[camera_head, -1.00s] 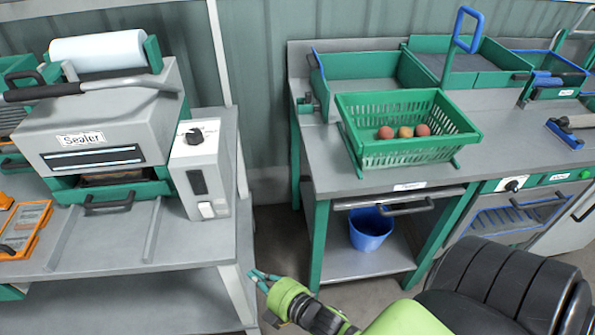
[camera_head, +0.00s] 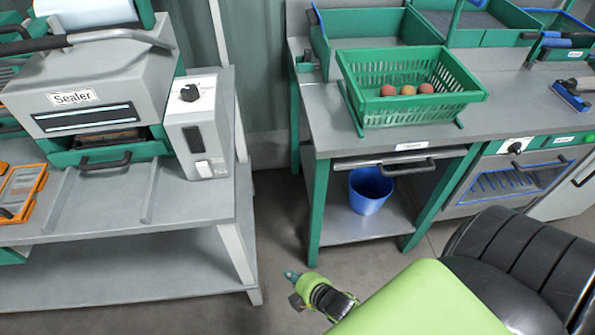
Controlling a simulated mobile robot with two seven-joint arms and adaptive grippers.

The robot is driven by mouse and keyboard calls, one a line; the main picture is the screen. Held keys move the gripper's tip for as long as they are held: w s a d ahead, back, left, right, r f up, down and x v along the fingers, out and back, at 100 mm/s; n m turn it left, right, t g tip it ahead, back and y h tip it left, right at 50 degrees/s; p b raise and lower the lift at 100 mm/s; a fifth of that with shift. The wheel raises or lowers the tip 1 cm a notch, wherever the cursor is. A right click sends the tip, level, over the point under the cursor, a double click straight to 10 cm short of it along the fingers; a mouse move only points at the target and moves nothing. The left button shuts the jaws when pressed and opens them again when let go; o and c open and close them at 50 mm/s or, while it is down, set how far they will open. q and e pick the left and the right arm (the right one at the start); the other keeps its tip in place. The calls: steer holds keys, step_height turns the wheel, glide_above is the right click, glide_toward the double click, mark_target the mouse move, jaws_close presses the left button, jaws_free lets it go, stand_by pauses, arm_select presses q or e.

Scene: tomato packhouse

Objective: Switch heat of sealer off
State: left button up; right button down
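The sealer (camera_head: 105,75) is a grey machine with a green base on the grey table at the left. Its label reads "Sealer". To its right stands its light grey control box (camera_head: 199,130), with a black rotary knob (camera_head: 190,92) at the top, a dark slot and a white switch (camera_head: 204,168) low on the front. My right gripper (camera_head: 289,275) is low at the bottom centre, in front of the gap between the tables and well away from the box. Its fingers are small and foreshortened, so its opening is unclear. My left gripper is out of view.
A green crate (camera_head: 415,112) with several tomatoes stands on the right workbench. A blue bucket (camera_head: 370,190) sits on the shelf below. An orange-edged tray (camera_head: 22,190) lies on the left table. Floor shows between the tables.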

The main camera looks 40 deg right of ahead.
steer(key=shift+s+d+f+m, duration=0.25)
steer(key=shift+s+f, duration=0.25)
steer(key=shift+f, duration=0.25)
steer(key=s+d+f+m+g, duration=0.1)
steer(key=s+f+m+g, duration=0.3)
steer(key=s+f, duration=0.5)
steer(key=s+d+f+m+g+h, duration=0.1)
steer(key=s+f+m+g, duration=0.4)
steer(key=s, duration=1.2)
step_height(320, 180, down, 4)
steer(key=shift+d+r+h, duration=0.15)
steer(key=shift+d+h, duration=0.15)
steer(key=shift+d, duration=0.15)
